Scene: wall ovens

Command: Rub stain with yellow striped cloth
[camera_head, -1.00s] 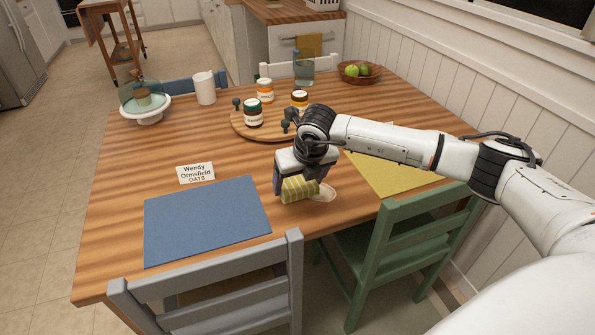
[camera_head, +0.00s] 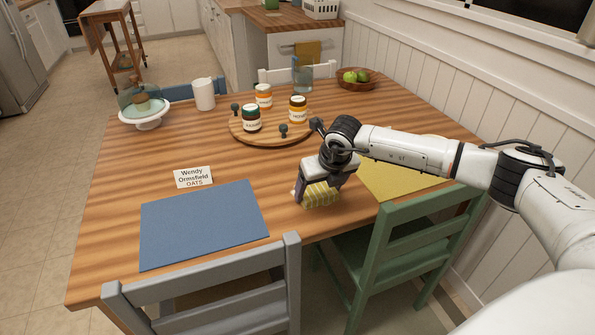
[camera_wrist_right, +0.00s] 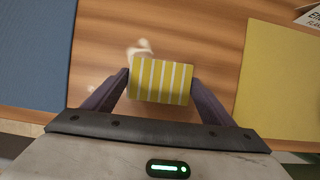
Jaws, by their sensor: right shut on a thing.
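The yellow striped cloth (camera_head: 321,195) is a folded yellow pad with white stripes. My right gripper (camera_head: 323,187) is shut on it and holds it low at the tabletop, between the blue and yellow mats. The cloth also shows between the fingers in the right wrist view (camera_wrist_right: 161,82). A pale, whitish stain (camera_wrist_right: 140,48) shows on the wood just past the cloth in the right wrist view; the cloth may hide part of it. In the head view the cloth and gripper cover most of that spot. My left gripper is not in view.
A blue mat (camera_head: 204,222) with a name card (camera_head: 193,177) lies to the left, a yellow mat (camera_head: 402,182) to the right. A round wooden tray (camera_head: 270,133) with several jars stands behind. Grey (camera_head: 210,285) and green (camera_head: 420,235) chairs stand at the front edge.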

